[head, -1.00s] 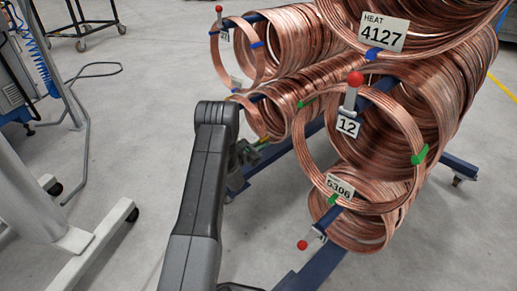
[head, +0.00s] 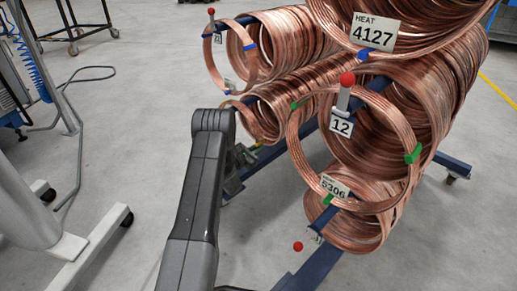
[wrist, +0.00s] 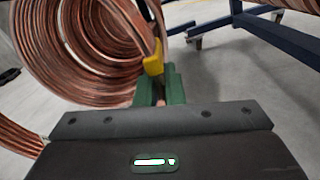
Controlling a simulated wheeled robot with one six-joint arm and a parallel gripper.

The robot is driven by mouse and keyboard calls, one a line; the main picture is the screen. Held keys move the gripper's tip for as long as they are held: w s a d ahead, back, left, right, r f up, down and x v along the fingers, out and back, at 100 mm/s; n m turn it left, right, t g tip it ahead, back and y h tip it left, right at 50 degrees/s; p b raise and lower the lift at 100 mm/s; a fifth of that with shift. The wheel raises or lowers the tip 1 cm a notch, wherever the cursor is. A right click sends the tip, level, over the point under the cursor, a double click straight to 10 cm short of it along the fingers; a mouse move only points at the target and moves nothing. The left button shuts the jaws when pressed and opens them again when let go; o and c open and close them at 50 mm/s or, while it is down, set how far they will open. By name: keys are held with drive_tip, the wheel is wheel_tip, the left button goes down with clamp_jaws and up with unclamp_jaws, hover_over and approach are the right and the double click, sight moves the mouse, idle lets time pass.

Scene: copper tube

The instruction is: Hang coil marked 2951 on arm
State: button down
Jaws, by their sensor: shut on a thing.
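No tag reading 2951 is legible in either view. My gripper (wrist: 160,88) is shut in the wrist view, its green fingers on a bit of copper tube just below a yellow band (wrist: 153,64). The band is on the near edge of a large copper coil bundle (wrist: 75,50); I cannot tell where one coil ends and another begins. In the head view my gripper (head: 250,157) is largely hidden behind my arm. It is beside the lower left coil (head: 248,122) of the rack. The rack's arm marked 12 (head: 341,126) carries a coil with green bands tagged 5306 (head: 334,187).
A coil tagged HEAT 4127 (head: 374,34) fills the upper right. Red balls cap rack arm ends (head: 347,79). The rack's blue base beam (head: 312,268) runs low in front. A white wheeled stand (head: 65,248) is at left; grey floor between is clear.

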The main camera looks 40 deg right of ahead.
drive_tip(key=c, duration=1.5)
unclamp_jaws()
drive_tip(key=shift+r, duration=0.15)
drive_tip(key=shift+o, duration=0.2)
drive_tip(key=s+a+p, duration=0.2)
drive_tip(key=a+p, duration=0.2)
drive_tip(key=a, duration=0.9)
drive_tip(key=shift+s+a, duration=0.25)
